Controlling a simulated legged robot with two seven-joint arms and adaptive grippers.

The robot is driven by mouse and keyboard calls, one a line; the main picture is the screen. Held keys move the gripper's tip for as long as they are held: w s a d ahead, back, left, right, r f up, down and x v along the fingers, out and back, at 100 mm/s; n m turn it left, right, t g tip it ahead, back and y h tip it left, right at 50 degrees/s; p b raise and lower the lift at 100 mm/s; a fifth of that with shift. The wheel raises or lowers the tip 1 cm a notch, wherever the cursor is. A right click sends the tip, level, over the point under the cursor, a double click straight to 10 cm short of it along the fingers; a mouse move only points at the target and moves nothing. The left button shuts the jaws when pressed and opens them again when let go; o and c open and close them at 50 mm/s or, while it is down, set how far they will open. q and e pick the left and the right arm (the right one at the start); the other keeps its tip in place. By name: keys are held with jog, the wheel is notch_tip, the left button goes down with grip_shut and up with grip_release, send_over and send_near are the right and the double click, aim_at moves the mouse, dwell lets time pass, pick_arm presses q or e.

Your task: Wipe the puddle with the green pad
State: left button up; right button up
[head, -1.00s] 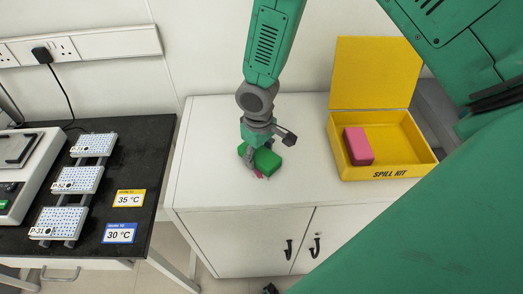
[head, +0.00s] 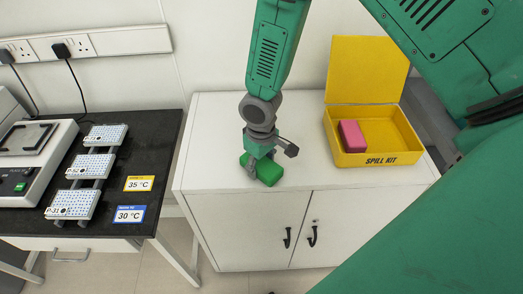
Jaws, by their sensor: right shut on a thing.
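The green pad (head: 269,173) is on the white cabinet top, near its front edge. My right gripper (head: 254,163) reaches down from above and is shut on the pad, which looks to be at the surface; whether it presses on it I cannot tell. No puddle shows on the bare cabinet top around the pad. What lies under the pad and gripper is hidden. My left gripper is not in view.
An open yellow spill kit box (head: 375,160) with a pink block (head: 352,136) in it stands on the cabinet's right side. The cabinet top (head: 215,135) is clear left of the pad. A black bench (head: 150,160) with several plates on racks stands at left.

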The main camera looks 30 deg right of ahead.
jog(key=r, duration=0.1)
jog(key=r+p, duration=0.1)
jog(key=shift+s+a+r, duration=0.2)
jog(key=shift+a+r, duration=0.15)
jog(key=shift+d+r+p, duration=0.1)
jog(key=shift+r+p, duration=0.2)
jog(key=shift+p, duration=0.3)
jog(key=r+p, duration=0.1)
jog(key=d+r+p, duration=0.1)
jog(key=shift+w+d+r+p, duration=0.1)
jog(key=shift+d+r+p, duration=0.15)
jog(key=shift+r+p, duration=0.4)
jog(key=shift+r, duration=0.05)
jog(key=shift+a+r+p, duration=0.2)
jog(key=shift+r+p, duration=0.15)
jog(key=shift+r, duration=0.05)
jog(key=shift+a+r, duration=0.4)
jog(key=shift+a, duration=0.2)
jog(key=shift+d, duration=0.1)
